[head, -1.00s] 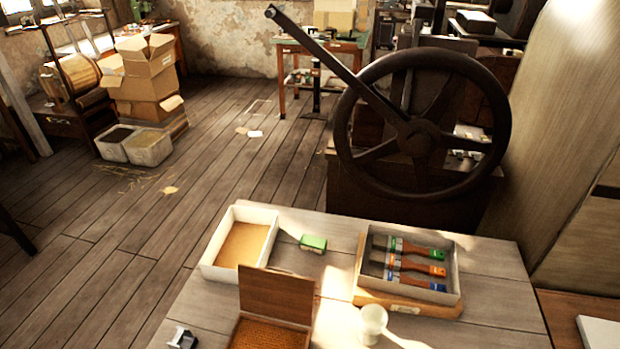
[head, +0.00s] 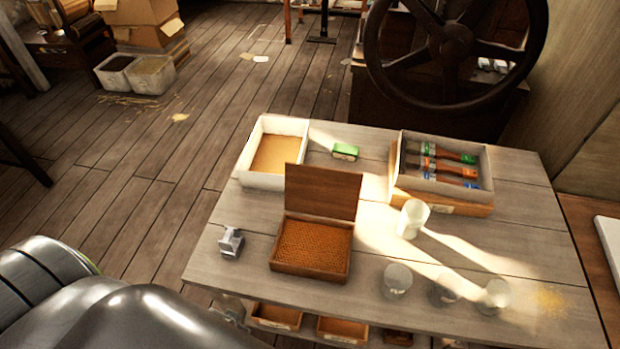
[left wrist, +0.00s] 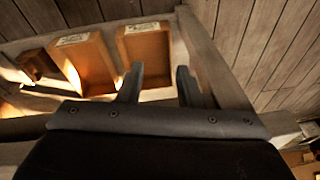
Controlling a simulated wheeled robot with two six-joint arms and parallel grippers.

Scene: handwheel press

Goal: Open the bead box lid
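The bead box (head: 311,248) is a brown wooden box on the grey plank table, filled with small orange-brown beads. Its lid (head: 323,191) stands upright at the box's back edge, so the box is open. In the head view my left arm shows at the lower left, with its gripper out of sight. In the left wrist view my left gripper (left wrist: 160,84) has its two fingers apart with nothing between them. It is below the tabletop, near the drawers. My right gripper is in neither view.
The table (head: 215,265) also holds a white tray (head: 262,181), a green block (head: 345,151), a brush box (head: 440,204), a white cup (head: 412,219), several clear glasses and a small metal piece (head: 230,242). Open drawers (left wrist: 150,45) sit under the tabletop. A large handwheel (head: 374,57) stands behind.

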